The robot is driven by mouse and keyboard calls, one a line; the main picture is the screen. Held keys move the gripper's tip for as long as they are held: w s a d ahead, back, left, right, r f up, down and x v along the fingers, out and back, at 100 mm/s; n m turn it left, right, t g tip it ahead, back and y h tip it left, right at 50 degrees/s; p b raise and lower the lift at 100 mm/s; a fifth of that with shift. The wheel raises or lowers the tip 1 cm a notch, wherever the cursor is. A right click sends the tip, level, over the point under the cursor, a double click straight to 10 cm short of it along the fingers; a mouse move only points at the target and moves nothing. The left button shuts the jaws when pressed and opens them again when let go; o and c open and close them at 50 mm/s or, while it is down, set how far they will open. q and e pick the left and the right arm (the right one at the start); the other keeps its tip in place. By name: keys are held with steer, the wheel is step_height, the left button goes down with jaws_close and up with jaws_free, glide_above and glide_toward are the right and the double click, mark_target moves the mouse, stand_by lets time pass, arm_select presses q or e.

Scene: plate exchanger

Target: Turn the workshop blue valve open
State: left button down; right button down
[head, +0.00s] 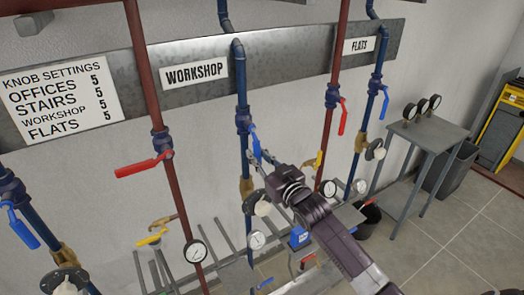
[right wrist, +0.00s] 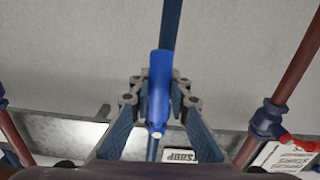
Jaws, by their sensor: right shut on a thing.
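The workshop blue valve sits on the blue pipe (head: 241,85) below the WORKSHOP sign (head: 194,73). Its blue lever handle (head: 255,140) points down, slightly right of the pipe. My right gripper (head: 261,160) is at the lower end of this handle. In the right wrist view the blue handle (right wrist: 160,85) lies between the two fingers of the right gripper (right wrist: 157,92), which are shut on it. The fingers hide part of the handle. My left gripper is not in view.
A red lever (head: 143,165) is on the pipe to the left, another red lever (head: 342,117) to the right. A blue lever (head: 24,228) is at far left. Gauges (head: 196,251) and a grey table (head: 428,130) with gauges stand nearby.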

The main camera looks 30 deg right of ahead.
steer(key=shift+a+f+m, duration=0.1)
steer(key=shift+a+m, duration=0.25)
steer(key=shift+m, duration=0.05)
steer(key=c, duration=1.8)
jaws_free()
steer(key=shift+o, duration=0.2)
steer(key=s, duration=1.2)
steer(key=shift+d, duration=0.4)
